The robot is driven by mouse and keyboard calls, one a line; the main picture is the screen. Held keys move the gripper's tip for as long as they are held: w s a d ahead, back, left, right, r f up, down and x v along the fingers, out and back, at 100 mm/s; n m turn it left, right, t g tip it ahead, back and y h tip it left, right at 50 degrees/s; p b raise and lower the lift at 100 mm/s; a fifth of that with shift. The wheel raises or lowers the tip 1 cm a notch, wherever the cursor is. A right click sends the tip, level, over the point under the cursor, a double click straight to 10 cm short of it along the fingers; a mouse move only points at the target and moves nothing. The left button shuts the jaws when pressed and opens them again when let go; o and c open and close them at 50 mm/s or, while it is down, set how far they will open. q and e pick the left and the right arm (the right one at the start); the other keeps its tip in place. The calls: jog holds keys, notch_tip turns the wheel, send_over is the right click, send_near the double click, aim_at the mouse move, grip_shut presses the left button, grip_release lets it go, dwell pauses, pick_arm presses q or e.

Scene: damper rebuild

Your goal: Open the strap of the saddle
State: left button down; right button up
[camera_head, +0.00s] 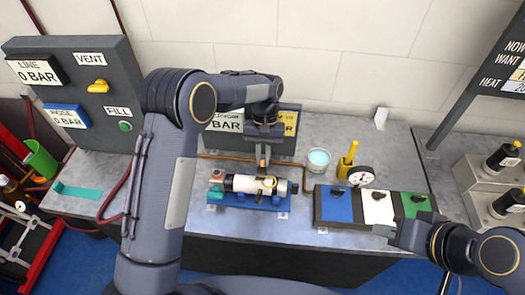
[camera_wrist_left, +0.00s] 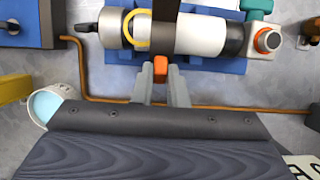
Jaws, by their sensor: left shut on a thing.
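The blue saddle (camera_head: 262,203) sits on the grey bench and cradles a white and black cylinder (camera_head: 243,184), which lies on its side. In the left wrist view a dark strap (camera_wrist_left: 164,28) crosses over the cylinder, with an orange tab (camera_wrist_left: 161,69) at its near end. My left gripper (camera_head: 263,160) reaches down behind the saddle. In the left wrist view its two fingers (camera_wrist_left: 161,82) are shut on the orange tab, which sits between the fingertips. My right gripper (camera_head: 388,233) is at the right, by the bench's front edge; its fingers are not clear.
A block with blue, white and green tops (camera_head: 336,204) stands right of the saddle. Behind it are a gauge (camera_head: 361,176), a yellow tool (camera_head: 347,160) and a cup (camera_head: 318,160). A copper pipe (camera_wrist_left: 95,100) runs behind the saddle. A panel (camera_head: 88,85) stands left.

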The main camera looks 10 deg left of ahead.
pick_arm(q)
jog(key=shift+w, duration=0.1)
jog(key=c, duration=1.4)
grip_release()
jog(key=shift+c, duration=0.2)
jog(key=shift+r, duration=0.1)
jog(key=shift+w+r, duration=0.2)
jog(key=shift+r, duration=0.15)
jog(key=b+v, duration=0.1)
jog(key=v, duration=0.5)
jog(key=shift+r+b, duration=0.3)
jog(key=shift+r, duration=0.1)
jog(key=shift+w, duration=0.1)
